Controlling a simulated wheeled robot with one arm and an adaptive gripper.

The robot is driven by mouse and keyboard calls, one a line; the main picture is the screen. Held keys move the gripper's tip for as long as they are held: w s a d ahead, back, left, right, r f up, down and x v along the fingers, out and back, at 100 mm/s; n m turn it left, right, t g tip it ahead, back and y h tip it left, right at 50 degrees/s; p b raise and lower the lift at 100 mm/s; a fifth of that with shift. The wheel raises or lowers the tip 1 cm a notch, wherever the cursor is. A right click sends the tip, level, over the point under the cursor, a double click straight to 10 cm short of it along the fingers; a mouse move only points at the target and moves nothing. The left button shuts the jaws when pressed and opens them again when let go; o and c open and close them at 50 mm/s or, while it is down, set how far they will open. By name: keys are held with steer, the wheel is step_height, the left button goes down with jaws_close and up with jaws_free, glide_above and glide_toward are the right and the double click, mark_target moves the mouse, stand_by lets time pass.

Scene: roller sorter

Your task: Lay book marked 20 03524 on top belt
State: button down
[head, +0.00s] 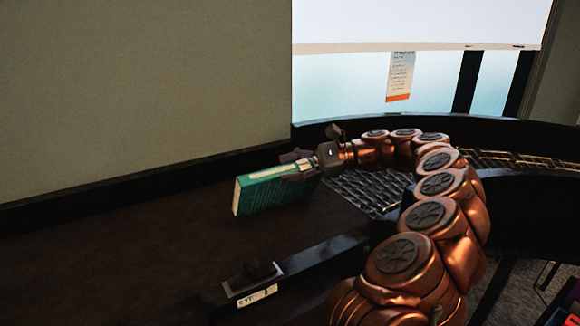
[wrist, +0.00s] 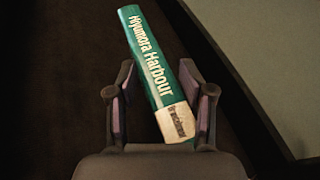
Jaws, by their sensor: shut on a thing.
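My gripper (head: 298,168) is shut on a green book (head: 265,194) over the dark belt (head: 110,245) in the head view. The book stands on edge, its cover facing the camera and its far end pointing left. I cannot tell whether its lower edge touches the belt. In the wrist view the book (wrist: 150,62) lies between my two fingers (wrist: 163,108), slanting up to the left. Its spine reads "Hiyumora Harbour" in white. A pale label (wrist: 176,121) sits near the spine's base; its marking is too small to read.
A beige wall (head: 140,95) with a dark ledge runs behind the belt. A metal roller track (head: 365,191) curves off right of the book. A black rail with a small white label (head: 257,296) edges the front. The belt left of the book is clear.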

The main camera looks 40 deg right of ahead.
steer(key=shift+c, duration=1.8)
jaws_free()
steer(key=p+v, duration=0.9)
